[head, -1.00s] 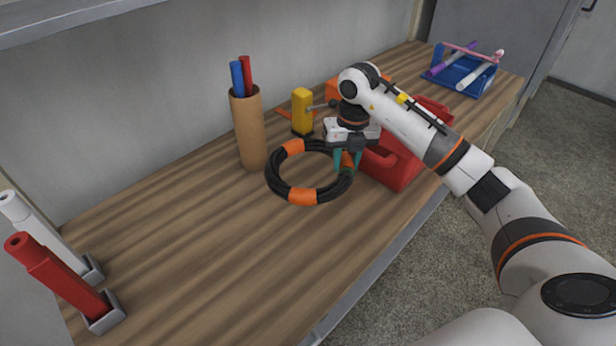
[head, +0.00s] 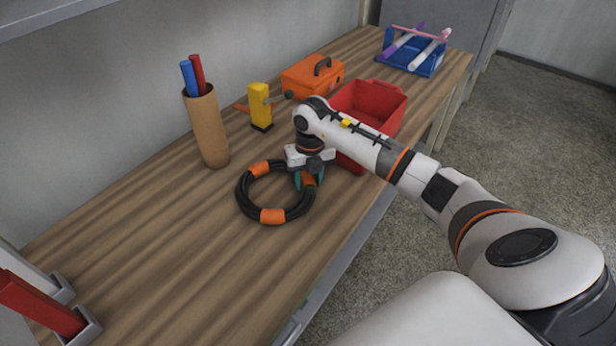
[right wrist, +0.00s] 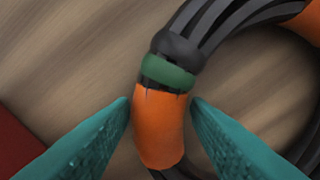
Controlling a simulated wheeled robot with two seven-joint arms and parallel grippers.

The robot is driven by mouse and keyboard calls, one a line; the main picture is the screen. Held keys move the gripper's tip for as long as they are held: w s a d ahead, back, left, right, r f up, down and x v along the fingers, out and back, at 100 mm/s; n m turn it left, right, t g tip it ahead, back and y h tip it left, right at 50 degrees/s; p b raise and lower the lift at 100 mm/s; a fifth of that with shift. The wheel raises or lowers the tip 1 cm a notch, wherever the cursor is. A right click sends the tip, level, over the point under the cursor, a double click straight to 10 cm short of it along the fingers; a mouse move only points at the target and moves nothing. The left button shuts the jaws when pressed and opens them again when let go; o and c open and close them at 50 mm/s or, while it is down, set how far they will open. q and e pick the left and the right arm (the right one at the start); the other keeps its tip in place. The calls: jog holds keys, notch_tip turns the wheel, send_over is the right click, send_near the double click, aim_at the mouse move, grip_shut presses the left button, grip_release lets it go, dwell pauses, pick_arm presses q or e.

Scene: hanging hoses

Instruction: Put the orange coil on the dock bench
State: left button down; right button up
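The orange coil, a black hose ring with orange bands (head: 272,215), is at the middle of the wooden bench (head: 190,260) in the head view. I cannot tell whether it lies on the wood or is slightly above it. My right gripper (head: 309,181) is at the ring's right side, pointing down. My left gripper is not in view.
A red bin (head: 392,112) is behind my right arm, near the coil. A cardboard tube with rods (head: 207,130), a yellow tool (head: 260,105) and an orange box (head: 302,82) stand behind. A blue rack (head: 432,62) is at the far end.

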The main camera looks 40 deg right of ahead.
jog(key=shift+o, duration=0.7)
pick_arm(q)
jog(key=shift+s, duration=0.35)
pick_arm(e)
jog(key=shift+r, duration=0.1)
jog(key=shift+r, duration=0.2)
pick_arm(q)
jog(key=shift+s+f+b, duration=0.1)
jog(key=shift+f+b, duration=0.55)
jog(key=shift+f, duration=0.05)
pick_arm(e)
notch_tip(320, 180, up, 12)
jog(key=shift+d+f, duration=0.2)
jog(key=shift+d, duration=0.05)
jog(key=shift+s+f, duration=0.1)
